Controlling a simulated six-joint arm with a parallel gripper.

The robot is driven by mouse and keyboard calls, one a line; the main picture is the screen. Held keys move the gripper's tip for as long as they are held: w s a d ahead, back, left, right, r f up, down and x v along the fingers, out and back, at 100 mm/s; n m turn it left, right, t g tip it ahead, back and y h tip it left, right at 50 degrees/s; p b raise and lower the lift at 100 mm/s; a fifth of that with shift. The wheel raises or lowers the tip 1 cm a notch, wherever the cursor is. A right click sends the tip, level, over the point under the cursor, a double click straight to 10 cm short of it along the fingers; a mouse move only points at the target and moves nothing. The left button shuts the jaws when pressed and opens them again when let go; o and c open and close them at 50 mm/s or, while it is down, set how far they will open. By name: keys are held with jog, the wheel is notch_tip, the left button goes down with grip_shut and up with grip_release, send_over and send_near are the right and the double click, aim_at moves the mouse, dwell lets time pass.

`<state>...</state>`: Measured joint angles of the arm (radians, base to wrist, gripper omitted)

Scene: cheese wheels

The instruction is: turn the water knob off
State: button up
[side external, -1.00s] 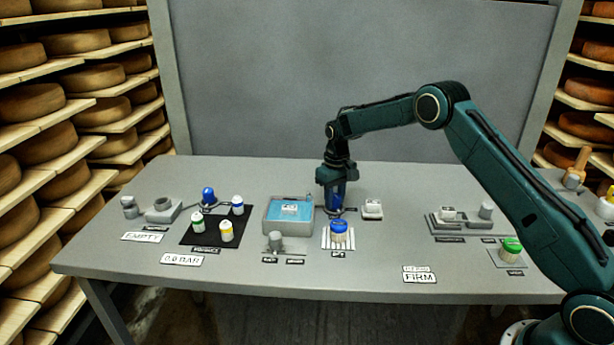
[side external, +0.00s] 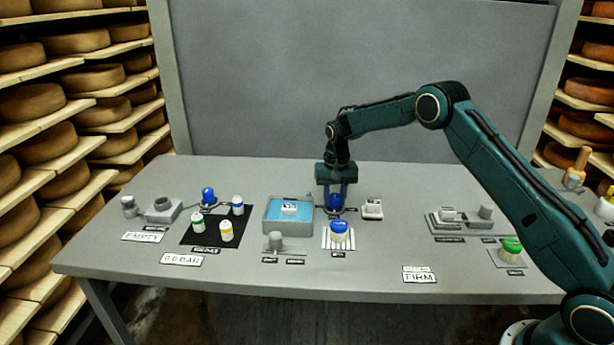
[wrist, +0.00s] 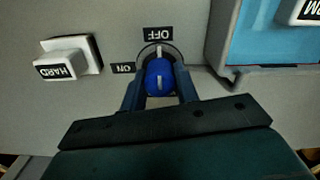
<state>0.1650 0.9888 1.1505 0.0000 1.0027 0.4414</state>
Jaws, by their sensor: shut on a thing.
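The water knob (wrist: 159,78) is blue with a white line on top. In the wrist view it sits between my two fingers, and its white line points up toward the OFF label (wrist: 158,34). The ON label (wrist: 122,68) is to its left. My gripper (wrist: 160,92) is shut on the knob from both sides. In the side view my gripper (side external: 336,205) points straight down at the table, and the blue knob (side external: 335,202) shows between the fingers.
A grey basin (side external: 268,229) of blue water stands just left of my gripper. A blue-lidded jar (side external: 339,231) stands in front.

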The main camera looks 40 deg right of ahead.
aim_at(335, 195)
jog(key=o, duration=1)
jog(key=shift+c, duration=0.2)
jog(key=shift+r, duration=0.1)
notch_tip(335, 195, up, 14)
dwell(0.4)
